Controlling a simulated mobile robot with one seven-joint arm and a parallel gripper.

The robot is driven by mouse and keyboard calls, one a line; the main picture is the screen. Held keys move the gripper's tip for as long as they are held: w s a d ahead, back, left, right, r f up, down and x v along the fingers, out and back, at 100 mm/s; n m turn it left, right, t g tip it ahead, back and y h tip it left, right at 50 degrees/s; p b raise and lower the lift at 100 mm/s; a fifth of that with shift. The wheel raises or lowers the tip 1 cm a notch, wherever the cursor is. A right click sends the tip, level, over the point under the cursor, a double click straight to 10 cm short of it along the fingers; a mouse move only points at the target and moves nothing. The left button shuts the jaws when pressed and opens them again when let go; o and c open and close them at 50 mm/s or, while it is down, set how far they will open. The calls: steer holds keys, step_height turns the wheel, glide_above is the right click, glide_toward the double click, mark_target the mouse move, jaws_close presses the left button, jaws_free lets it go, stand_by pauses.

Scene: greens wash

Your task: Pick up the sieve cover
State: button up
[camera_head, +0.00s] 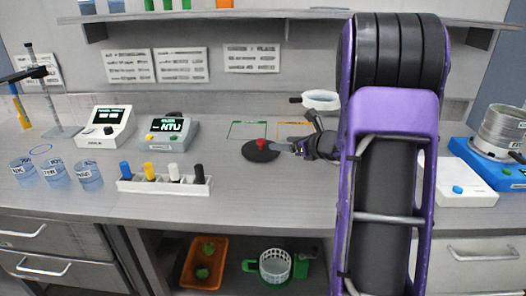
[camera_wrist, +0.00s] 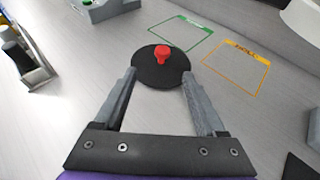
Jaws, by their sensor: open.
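The sieve cover is a round black disc with a red knob. It lies on the counter in the head view (camera_head: 261,154) and in the wrist view (camera_wrist: 150,76). My gripper (camera_wrist: 160,80) is open, with its two grey fingers apart on either side of the cover's near part. In the head view my gripper (camera_head: 285,149) reaches in from the right at the cover. The red knob is ahead of the fingers, centred between them. Whether the fingers touch the disc I cannot tell.
Behind the cover are a green outlined square (camera_head: 247,130) and an orange one (camera_head: 295,131) marked HOLD. A white bottle rack (camera_head: 165,186) and beakers (camera_head: 53,172) stand left. A sieve stack (camera_head: 502,130) on a blue base is far right.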

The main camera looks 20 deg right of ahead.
mark_target(263, 141)
steer(key=x, duration=0.7)
steer(key=shift+f, duration=0.1)
steer(key=shift+d+x, duration=0.1)
steer(key=shift+x, duration=1.55)
steer(key=shift+d+x, duration=0.15)
steer(key=shift+x, duration=1.5)
jaws_close()
